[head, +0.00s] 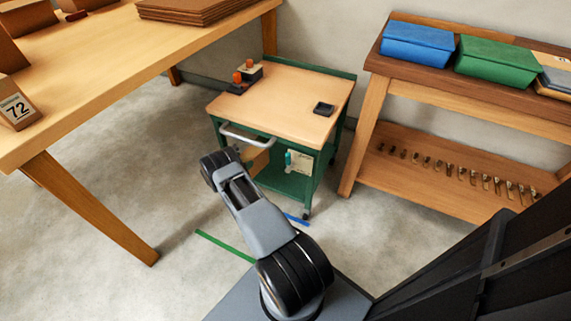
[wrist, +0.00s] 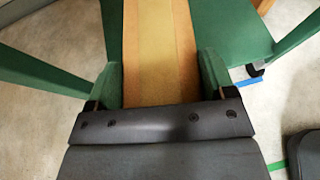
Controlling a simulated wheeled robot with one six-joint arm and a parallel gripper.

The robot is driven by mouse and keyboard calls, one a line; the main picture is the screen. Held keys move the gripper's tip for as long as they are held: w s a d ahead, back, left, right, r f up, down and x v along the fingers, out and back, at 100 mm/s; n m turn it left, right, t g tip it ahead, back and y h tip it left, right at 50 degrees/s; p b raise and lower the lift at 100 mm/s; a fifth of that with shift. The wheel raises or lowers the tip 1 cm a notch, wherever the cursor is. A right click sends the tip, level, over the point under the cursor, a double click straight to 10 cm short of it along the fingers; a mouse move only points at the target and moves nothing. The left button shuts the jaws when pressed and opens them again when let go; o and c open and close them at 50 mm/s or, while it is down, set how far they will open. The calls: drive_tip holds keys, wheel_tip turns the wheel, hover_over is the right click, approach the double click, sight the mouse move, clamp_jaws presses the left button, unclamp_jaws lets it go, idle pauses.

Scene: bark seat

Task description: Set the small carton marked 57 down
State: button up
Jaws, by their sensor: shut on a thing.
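My gripper (wrist: 160,88) is shut on a tan carton (wrist: 160,45) with a paler tape stripe, held between its two green-padded fingers in the wrist view. The number on this carton is not visible there. In the head view, my arm reaches to the front of a green wheeled cart (head: 288,102), and the gripper's fingers are hidden. A tan patch (head: 258,163) below the cart's handle looks like the carton, over the green lower shelf (head: 280,183). I cannot tell whether the carton touches the shelf.
The cart's push handle (head: 247,137) is close to my wrist. Its wooden top holds orange-knobbed items (head: 243,78) and a dark tray (head: 323,109). A large table (head: 120,75) with a box marked 72 (head: 15,107) stands left; a bench (head: 465,115) stands right.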

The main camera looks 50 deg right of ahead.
drive_tip(key=s+d+n+t+b, duration=0.2)
drive_tip(key=s+d+b, duration=0.2)
drive_tip(key=d+b, duration=0.8)
drive_tip(key=d+f+b, duration=0.1)
drive_tip(key=d+f, duration=0.2)
drive_tip(key=f, duration=0.7)
drive_tip(key=shift+d+f+b, duration=0.25)
drive_tip(key=shift+b, duration=0.05)
drive_tip(key=shift+f, duration=0.1)
drive_tip(key=o, duration=1.4)
drive_tip(key=shift+f, duration=0.1)
